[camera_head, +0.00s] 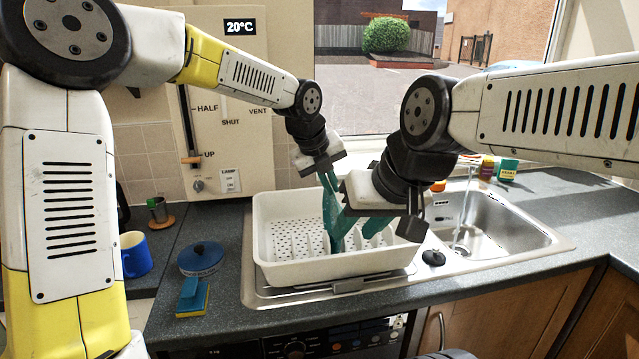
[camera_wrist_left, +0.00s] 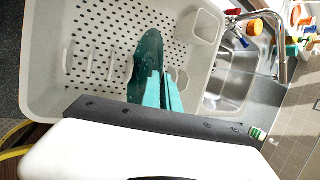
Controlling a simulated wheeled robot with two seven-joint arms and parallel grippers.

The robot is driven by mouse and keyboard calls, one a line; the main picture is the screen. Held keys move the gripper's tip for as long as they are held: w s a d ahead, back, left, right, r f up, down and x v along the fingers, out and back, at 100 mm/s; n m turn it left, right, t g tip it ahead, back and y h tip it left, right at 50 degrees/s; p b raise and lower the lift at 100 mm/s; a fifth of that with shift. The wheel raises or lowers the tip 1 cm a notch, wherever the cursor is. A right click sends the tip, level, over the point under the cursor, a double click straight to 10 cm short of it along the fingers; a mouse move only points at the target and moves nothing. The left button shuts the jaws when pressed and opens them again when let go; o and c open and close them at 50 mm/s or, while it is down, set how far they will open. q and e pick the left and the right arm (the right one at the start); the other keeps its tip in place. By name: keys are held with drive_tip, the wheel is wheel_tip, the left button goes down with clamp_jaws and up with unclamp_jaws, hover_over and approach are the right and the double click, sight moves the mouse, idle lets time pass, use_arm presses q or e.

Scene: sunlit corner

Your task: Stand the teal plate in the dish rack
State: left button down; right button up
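The dish rack (camera_head: 280,272) is a white tub with a perforated floor and upright dividers; its wall also shows in the left wrist view (camera_wrist_left: 40,85). The teal plate (camera_wrist_left: 148,52) appears narrow, nearly edge-on, over the rack floor and roughly in line with the dividers. My left gripper (camera_wrist_left: 163,85) has its teal fingers close together at the plate's near edge. In the head view it (camera_head: 326,183) points down into the rack. My right gripper (camera_head: 358,230) is at the rack's right half, its teal fingers apart. The plate's lower edge is hard to make out among the teal fingers.
A sink (camera_head: 495,225) with running water lies right of the rack. A black sink plug (camera_head: 433,258) lies near the rack's right corner.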

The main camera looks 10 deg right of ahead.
use_arm(q)
drive_tip(key=c, duration=1.5)
unclamp_jaws()
drive_tip(key=shift+c, duration=0.2)
drive_tip(key=v, duration=0.8)
